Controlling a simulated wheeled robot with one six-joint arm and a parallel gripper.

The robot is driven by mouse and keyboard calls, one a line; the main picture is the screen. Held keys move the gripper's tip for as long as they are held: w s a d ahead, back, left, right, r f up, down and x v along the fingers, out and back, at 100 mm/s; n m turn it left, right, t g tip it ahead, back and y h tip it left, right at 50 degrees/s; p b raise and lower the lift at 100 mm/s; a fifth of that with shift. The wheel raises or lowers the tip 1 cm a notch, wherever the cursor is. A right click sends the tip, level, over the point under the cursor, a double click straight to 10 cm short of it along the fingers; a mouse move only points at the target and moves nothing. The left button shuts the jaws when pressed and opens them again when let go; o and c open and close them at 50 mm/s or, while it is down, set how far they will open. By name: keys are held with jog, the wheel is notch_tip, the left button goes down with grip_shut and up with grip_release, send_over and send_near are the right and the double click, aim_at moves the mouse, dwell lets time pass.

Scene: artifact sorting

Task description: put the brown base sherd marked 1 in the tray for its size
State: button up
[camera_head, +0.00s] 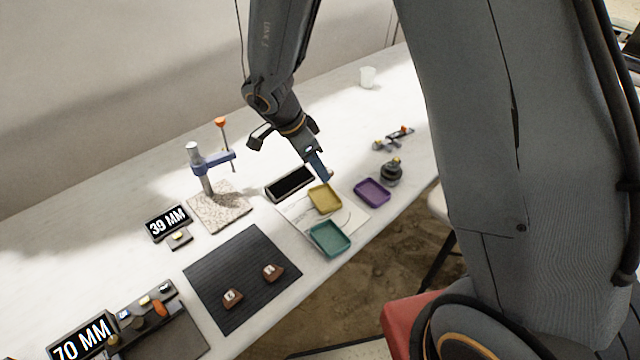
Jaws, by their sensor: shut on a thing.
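My gripper (319,168) is above the back edge of the yellow tray (313,205). It points down and is shut on a small piece, most likely a brown sherd, of which only a sliver shows beside the fingers. Its mark cannot be read. The yellow tray looks empty. A teal tray (345,252) stands in front of it and a purple tray (386,203) to its right; both look empty. Two brown sherds with white labels, one at left (232,299) and one at right (272,273), lie on the dark ribbed mat (238,262); their marks are too small to read surely.
A display reads 39 MM (168,222) and another reads 70 MM (84,341). A dark tablet (290,184) lies left of my gripper. A blue-armed stand (205,172) rises at the left. A dark round object (391,174) stands behind the purple tray. The table's far end is mostly clear.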

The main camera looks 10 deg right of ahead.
jog(key=f, duration=0.5)
jog(key=shift+w+d+f, duration=0.15)
jog(key=shift+w+f, duration=0.05)
jog(key=shift+f, duration=2.25)
jog(key=shift+s+f, duration=0.1)
jog(key=o, duration=0.8)
